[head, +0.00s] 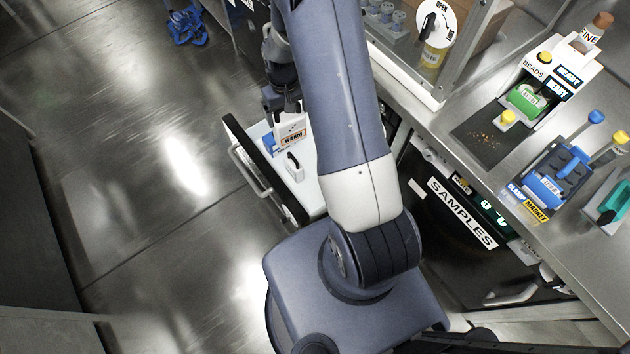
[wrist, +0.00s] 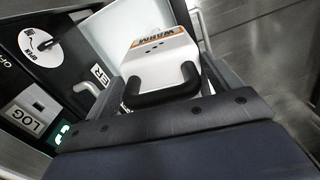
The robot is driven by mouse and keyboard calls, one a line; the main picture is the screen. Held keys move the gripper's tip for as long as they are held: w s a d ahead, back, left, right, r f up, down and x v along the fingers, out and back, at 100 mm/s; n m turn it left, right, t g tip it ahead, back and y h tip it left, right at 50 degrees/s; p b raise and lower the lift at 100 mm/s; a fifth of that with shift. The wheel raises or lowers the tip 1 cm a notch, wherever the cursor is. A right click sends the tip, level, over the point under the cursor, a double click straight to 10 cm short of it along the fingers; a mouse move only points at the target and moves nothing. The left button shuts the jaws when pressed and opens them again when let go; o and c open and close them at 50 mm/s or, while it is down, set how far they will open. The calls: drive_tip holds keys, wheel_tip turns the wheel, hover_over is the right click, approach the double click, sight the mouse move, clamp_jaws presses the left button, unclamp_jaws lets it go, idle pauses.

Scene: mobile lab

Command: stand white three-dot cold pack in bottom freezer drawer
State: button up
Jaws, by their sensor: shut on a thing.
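A white cold pack (head: 292,130) with dark dots and an orange-edged WARM label is held upright by my gripper (head: 287,108). The pack (wrist: 160,52) also shows in the wrist view, with three dots by the label and a black U-shaped part at its near end. My gripper is shut on it from above. The pack is over or inside the pulled-out drawer (head: 314,193), which is white inside with a dark front. I cannot tell whether its lower edge touches the drawer floor. My arm hides the drawer's right side.
The bench (head: 465,105) with racks and tools runs along the right.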

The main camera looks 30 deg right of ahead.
drive_tip(key=s+d+f+b, duration=0.1)
drive_tip(key=f+b, duration=0.6)
drive_tip(key=f, duration=0.8)
drive_tip(key=s+d+f+n+b, duration=0.1)
drive_tip(key=d+f+b, duration=0.2)
drive_tip(key=f, duration=1.2)
drive_tip(key=s+d+f+b, duration=0.1)
drive_tip(key=d+f+b, duration=0.1)
drive_tip(key=f+b, duration=0.8)
drive_tip(key=shift+s+f+b, duration=0.35)
drive_tip(key=shift+f, duration=2.75)
drive_tip(key=shift+f+b, duration=0.55)
drive_tip(key=shift+b, duration=0.1)
drive_tip(key=o, duration=1.4)
drive_tip(key=shift+o, duration=0.2)
wheel_tip(320, 180, up, 11)
drive_tip(key=p, duration=0.2)
drive_tip(key=shift+p, duration=0.35)
drive_tip(key=shift+f, duration=0.15)
